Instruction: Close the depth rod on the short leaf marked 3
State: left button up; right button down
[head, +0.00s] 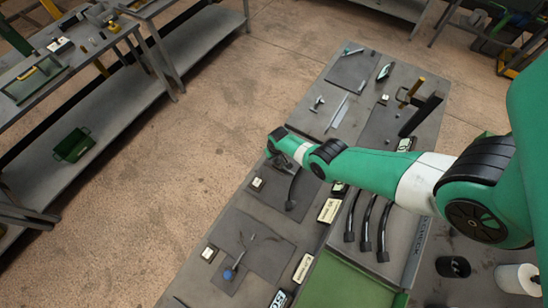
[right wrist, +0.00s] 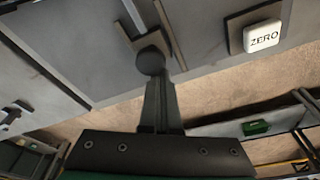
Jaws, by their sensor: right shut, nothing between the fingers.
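My right gripper (head: 274,155) is over the middle of the bench in the head view. In the right wrist view its dark fingers (right wrist: 156,95) are shut and empty, with their tips at a dark round knob (right wrist: 150,62). I cannot tell whether they touch it. A grey metal bar (right wrist: 133,14) and a dark rod run up from beside the knob. In the head view a dark curved piece (head: 293,190) stands just below the gripper on a grey mat. I cannot read a mark 3, nor tell which piece is the depth rod. My left gripper is not in view.
A white ZERO block (right wrist: 262,38) sits right of the knob. Several black curved leaves (head: 366,225) lie in a tray beside a green panel (head: 345,280). A T-shaped tool (head: 316,103) and a steel rule (head: 339,112) lie farther back. Open floor is to the left.

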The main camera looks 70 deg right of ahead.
jog(key=shift+s+a+f, duration=0.1)
jog(key=shift+a, duration=0.05)
jog(key=w+d+p+v, duration=0.1)
jog(key=p+v, duration=0.5)
jog(key=v, duration=0.1)
jog(key=shift+p, duration=0.4)
jog(key=shift+w, duration=0.15)
dwell(0.4)
